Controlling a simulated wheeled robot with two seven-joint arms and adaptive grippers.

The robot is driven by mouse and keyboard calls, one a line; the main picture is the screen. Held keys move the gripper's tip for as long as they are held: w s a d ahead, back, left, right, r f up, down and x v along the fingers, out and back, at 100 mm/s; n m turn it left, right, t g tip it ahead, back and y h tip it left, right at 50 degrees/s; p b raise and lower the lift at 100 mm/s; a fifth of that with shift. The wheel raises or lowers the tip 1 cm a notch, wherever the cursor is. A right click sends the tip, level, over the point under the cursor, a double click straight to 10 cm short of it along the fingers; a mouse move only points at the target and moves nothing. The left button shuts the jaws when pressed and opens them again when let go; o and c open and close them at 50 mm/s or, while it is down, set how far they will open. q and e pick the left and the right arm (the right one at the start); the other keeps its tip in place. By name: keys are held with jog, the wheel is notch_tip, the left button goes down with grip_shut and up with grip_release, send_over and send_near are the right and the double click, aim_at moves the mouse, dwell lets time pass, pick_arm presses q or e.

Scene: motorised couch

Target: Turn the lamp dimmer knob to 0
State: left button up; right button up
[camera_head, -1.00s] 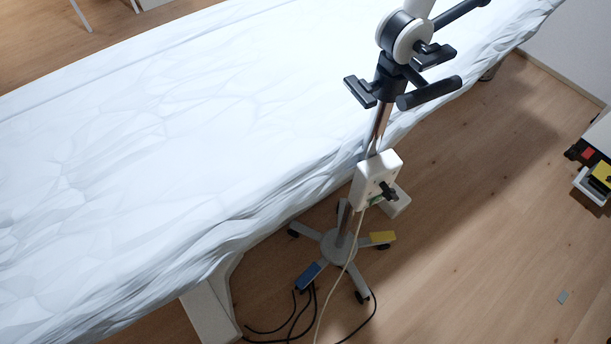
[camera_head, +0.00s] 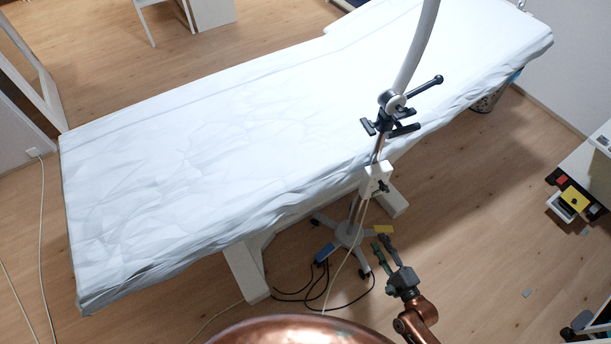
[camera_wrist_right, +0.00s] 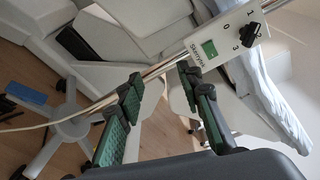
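A white dimmer box (camera_head: 373,180) is on the lamp's upright pole beside the couch edge. Its black knob (camera_head: 384,187) is on the front. I cannot tell exactly which number the knob points to. My right gripper (camera_head: 382,245) is below the box in the head view, apart from it. In the wrist view its green-padded fingers (camera_wrist_right: 158,80) are spread with nothing between them. My left gripper is out of view.
The white-sheeted couch (camera_head: 220,150) lies behind the pole. A black clamp (camera_head: 392,115) with handles sits above the box. The floor (camera_head: 470,220) at right is mostly clear.

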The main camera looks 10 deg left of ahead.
aim_at(388, 192)
jog(key=w+r+m+p, duration=0.1)
jog(key=w+r, duration=0.1)
jog(key=r, duration=0.2)
jog(key=w+d+r+m+p, duration=0.1)
jog(key=w+r+m+p, duration=0.1)
jog(key=r, duration=0.3)
jog(key=w+d+r+m+p, duration=0.1)
jog(key=w+r+m+p, duration=0.1)
jog(key=w+r, duration=0.2)
jog(key=shift+w+d+r+t, duration=0.1)
jog(key=shift+r+t, duration=0.3)
jog(key=shift+r, duration=0.1)
jog(key=x, duration=0.7)
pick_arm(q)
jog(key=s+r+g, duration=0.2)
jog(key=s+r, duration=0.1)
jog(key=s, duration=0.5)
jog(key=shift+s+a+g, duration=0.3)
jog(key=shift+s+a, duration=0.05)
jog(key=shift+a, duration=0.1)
pick_arm(e)
jog(key=shift+c, duration=0.6)
grip_shut()
